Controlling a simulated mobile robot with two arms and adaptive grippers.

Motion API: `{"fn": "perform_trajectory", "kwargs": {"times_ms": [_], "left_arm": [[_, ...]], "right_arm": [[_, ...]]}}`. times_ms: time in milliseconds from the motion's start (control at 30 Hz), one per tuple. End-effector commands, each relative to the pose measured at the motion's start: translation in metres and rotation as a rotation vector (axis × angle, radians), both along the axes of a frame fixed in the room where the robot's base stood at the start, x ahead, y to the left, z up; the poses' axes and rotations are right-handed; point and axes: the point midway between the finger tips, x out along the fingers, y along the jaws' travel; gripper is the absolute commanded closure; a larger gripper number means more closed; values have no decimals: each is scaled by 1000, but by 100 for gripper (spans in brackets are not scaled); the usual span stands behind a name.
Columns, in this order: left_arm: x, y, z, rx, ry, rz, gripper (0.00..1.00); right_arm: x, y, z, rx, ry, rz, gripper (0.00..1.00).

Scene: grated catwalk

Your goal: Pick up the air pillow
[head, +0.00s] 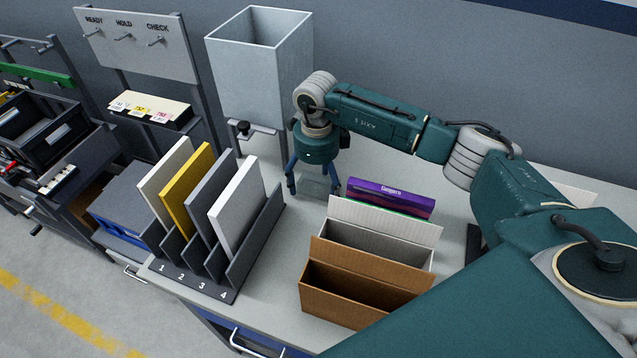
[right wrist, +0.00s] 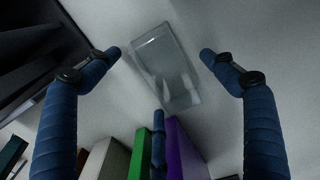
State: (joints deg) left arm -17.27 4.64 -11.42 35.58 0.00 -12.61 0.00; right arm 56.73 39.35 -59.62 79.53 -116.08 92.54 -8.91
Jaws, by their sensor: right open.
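The air pillow (head: 320,184) is a clear, see-through pouch lying on the grey bench top, below the hopper-like metal bin. It also shows in the right wrist view (right wrist: 166,66), between and beyond the fingertips. My right gripper (head: 312,189) points down over it, with its blue fingers spread. In the right wrist view my right gripper (right wrist: 160,55) has two fingers at the sides and one at the bottom, apart from each other and empty. Part of the pillow is behind the fingers in the head view. My left gripper is not in view.
A purple box (head: 391,197), a white open carton (head: 385,222) and a brown open carton (head: 350,298) stand right of and nearer than the pillow. A numbered slotted rack (head: 262,237) with upright panels is at the left. The metal bin (head: 262,85) stands behind.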

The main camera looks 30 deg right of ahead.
Motion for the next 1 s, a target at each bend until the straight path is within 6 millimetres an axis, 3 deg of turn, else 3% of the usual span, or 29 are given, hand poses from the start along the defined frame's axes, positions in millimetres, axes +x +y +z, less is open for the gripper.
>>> {"fn": "perform_trajectory", "kwargs": {"times_ms": [100,300,733,1000], "left_arm": [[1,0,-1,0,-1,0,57],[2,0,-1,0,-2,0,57],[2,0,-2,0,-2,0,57],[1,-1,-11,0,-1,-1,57]], "right_arm": [[0,0,0,0,0,1,17],[0,0,0,0,0,1,49],[1,0,4,1,-2,0,50],[2,0,34,0,-6,2,50]]}}
